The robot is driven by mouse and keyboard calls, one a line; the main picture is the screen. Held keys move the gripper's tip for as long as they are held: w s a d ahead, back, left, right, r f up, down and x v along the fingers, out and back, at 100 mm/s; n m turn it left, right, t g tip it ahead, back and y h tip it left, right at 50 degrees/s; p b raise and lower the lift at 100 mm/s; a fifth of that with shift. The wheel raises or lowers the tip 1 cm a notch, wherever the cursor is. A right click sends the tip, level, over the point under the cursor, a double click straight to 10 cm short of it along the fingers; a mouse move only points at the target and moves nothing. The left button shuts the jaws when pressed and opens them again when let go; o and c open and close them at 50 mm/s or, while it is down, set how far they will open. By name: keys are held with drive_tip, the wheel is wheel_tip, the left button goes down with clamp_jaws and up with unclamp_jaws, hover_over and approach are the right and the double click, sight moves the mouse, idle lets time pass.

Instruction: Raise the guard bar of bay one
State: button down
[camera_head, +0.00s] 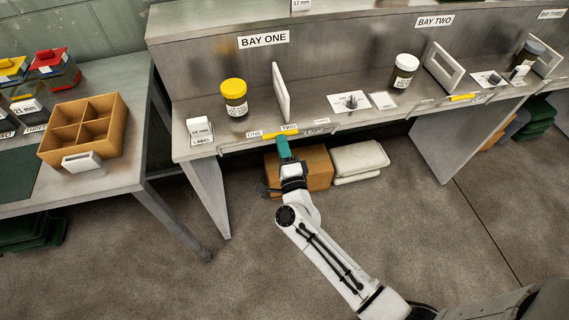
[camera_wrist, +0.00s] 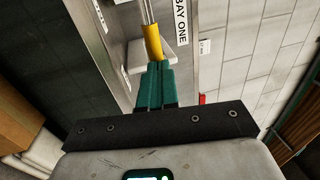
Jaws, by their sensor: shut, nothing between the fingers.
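The guard bar of bay one is a thin metal bar with a yellow grip (camera_head: 280,134). It lies low along the front edge of the bay one counter, under the BAY ONE sign (camera_head: 263,39). My gripper (camera_head: 284,141) has teal fingers, shut and empty, right at the front of the yellow grip. In the wrist view the fingertips (camera_wrist: 156,66) point at the yellow grip (camera_wrist: 152,42), which shows just beyond them. I cannot tell whether they touch it.
A yellow-lidded jar (camera_head: 234,98) and a white upright divider (camera_head: 281,92) stand on the counter behind the bar. A cardboard box (camera_head: 318,172) and white sacks (camera_head: 355,160) lie underneath. A side table (camera_head: 120,180) with a divided tray (camera_head: 119,110) stands left. The floor in front is clear.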

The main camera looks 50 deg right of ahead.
drive_tip(key=shift+w+d+r+p, duration=0.3)
drive_tip(key=shift+w+r+p, duration=0.25)
drive_tip(key=shift+w+d+r, duration=0.1)
drive_tip(key=shift+r, duration=0.05)
idle(0.4)
